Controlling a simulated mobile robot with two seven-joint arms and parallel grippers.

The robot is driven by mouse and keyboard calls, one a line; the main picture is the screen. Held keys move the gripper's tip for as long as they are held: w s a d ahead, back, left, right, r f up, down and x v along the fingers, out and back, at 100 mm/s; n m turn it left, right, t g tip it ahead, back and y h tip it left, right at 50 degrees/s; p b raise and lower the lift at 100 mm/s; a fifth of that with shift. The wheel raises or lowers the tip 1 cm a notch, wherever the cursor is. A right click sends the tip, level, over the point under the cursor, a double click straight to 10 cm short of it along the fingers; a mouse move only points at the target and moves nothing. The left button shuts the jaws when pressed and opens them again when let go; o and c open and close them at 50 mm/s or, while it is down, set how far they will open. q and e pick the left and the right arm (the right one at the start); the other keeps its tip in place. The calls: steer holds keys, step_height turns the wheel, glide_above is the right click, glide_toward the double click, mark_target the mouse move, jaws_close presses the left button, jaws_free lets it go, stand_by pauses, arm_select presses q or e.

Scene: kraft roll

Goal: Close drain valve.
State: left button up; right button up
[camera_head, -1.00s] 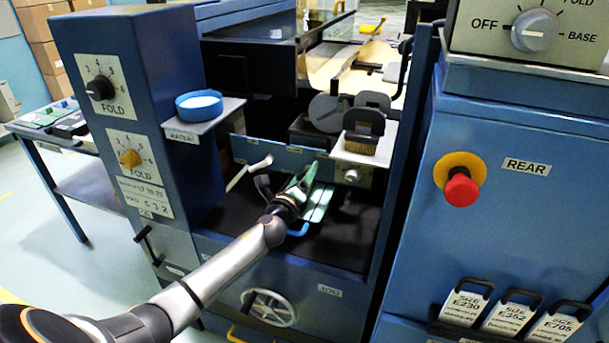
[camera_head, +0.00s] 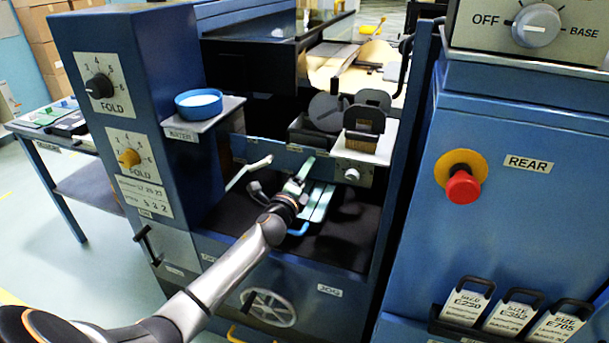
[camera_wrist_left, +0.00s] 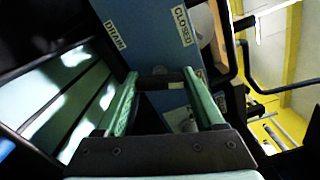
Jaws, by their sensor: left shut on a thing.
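My left gripper (camera_head: 303,172) is at the blue panel (camera_head: 282,152) inside the machine's open bay, below the brush and the dark discs. In the left wrist view its two green fingers (camera_wrist_left: 162,90) stand apart with a short dark bar, the drain valve's handle (camera_wrist_left: 160,76), across their tips. The fingers are shut on it. The blue panel behind carries a label DRAIN (camera_wrist_left: 115,35) on the left and a label CLOSED (camera_wrist_left: 182,26) on the right. The fingers hide most of the valve. My right gripper is not in view.
A pale lever (camera_head: 248,172) sticks out left of my gripper. A blue water bowl (camera_head: 199,102) stands on a shelf at upper left. The blue cabinet with a red button (camera_head: 463,186) bounds the bay on the right. Pale green bars (camera_head: 318,203) lie just below the gripper.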

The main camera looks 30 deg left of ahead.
arm_select(q)
steer(key=n, duration=0.3)
steer(key=shift+n, duration=0.4)
steer(key=n, duration=0.2)
steer(key=shift+n, duration=0.3)
steer(key=n+p, duration=0.1)
steer(key=n, duration=0.3)
steer(key=shift+n+p, duration=0.55)
steer(key=shift+n, duration=0.55)
steer(key=o, duration=1.4)
